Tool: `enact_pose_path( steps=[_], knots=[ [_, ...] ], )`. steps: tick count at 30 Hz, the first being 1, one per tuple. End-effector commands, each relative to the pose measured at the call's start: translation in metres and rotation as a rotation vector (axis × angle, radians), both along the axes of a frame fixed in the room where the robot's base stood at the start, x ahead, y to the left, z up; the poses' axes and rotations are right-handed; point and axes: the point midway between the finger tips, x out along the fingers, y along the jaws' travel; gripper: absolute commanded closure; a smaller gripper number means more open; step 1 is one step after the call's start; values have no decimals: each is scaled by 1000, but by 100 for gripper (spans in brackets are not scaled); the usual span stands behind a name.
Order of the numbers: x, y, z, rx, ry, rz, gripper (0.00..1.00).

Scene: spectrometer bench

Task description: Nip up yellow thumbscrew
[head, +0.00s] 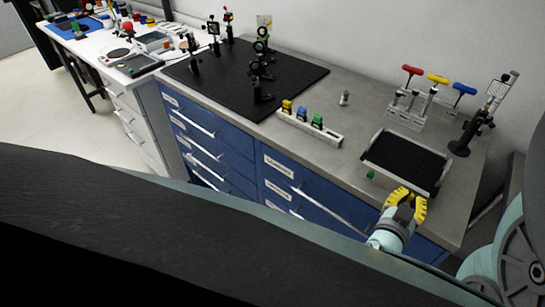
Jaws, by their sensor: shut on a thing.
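My gripper (405,196) has yellow fingers and is at the front right of the bench, by the near edge of the black-lined tray. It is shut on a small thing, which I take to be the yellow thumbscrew. The fingers hide it, and it does not stand out against their yellow. A small green piece (370,175) lies on the bench just left of the tray. A pale rack (322,134) farther left holds a yellow-topped piece (287,106), a blue-topped piece (303,114) and a green-topped piece (318,121).
The tray (366,157) has a raised rim. Behind it stand red, yellow and blue T-handled tools (437,78) in a clear stand and a black post mount (461,146). A black breadboard (300,90) with optics fills the left.

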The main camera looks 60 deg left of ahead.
Motion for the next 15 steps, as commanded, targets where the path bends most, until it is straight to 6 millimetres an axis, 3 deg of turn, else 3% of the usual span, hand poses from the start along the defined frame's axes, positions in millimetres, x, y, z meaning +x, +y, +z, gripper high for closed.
enact_pose_path(
  steps=[15],
  knots=[
    [2, -3, -1, 236, 51, -9, 100]
  ],
)
